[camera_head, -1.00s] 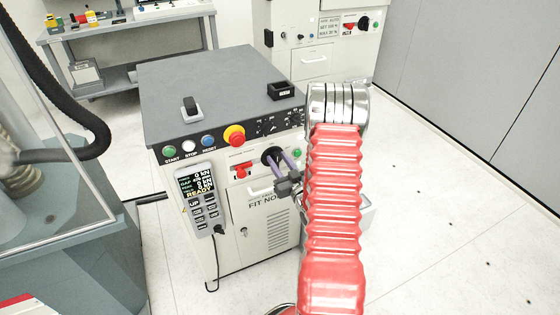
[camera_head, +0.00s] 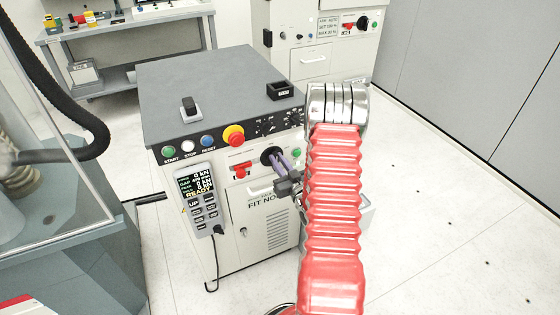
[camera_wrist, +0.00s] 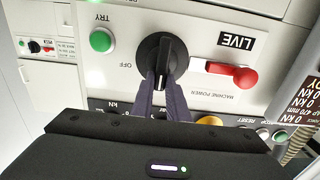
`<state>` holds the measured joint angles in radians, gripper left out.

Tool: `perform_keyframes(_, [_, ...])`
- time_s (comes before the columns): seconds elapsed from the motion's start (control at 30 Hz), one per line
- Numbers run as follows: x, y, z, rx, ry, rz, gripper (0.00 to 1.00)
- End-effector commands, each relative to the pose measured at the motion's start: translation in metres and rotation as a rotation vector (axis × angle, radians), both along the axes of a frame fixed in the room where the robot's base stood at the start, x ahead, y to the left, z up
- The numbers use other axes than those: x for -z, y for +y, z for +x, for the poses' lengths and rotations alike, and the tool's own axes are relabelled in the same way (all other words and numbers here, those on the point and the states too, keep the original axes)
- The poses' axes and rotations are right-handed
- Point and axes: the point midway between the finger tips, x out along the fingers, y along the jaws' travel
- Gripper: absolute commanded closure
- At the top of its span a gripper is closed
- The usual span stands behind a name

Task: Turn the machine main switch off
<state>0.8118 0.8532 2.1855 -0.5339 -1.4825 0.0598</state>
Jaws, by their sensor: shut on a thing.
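The machine main switch is a black rotary knob (camera_wrist: 163,60) on the white front panel of the cabinet. In the wrist view the panel appears upside down, with an OFF label to the left of the knob and a MACHINE POWER label to the lower right. My gripper (camera_wrist: 165,82) has its two dark fingers shut on the knob's grip bar, one on each side. The bar stands roughly upright in that view. In the head view the knob (camera_head: 270,154) is partly covered by my gripper (camera_head: 278,160). Its pointer position is hard to read.
A red lever (camera_wrist: 232,74) and a green TRY button (camera_wrist: 102,40) flank the knob. A yellow-red emergency stop (camera_head: 233,135) sits above on the panel edge. A pendant (camera_head: 200,199) reading READY hangs at the left. A second machine (camera_head: 335,45) stands behind.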

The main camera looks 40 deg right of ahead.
Motion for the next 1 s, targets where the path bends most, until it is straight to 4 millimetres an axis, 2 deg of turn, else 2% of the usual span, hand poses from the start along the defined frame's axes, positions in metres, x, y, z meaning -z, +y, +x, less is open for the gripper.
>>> perform_keyframes(0.23, [0.0, -0.003, -0.002, 0.007, -0.017, 0.059, 1.0])
perform_keyframes(0.47, [0.001, -0.007, -0.003, 0.008, -0.055, 0.188, 1.0])
perform_keyframes(1.0, [0.007, -0.019, -0.007, 0.01, -0.193, 0.663, 1.0])
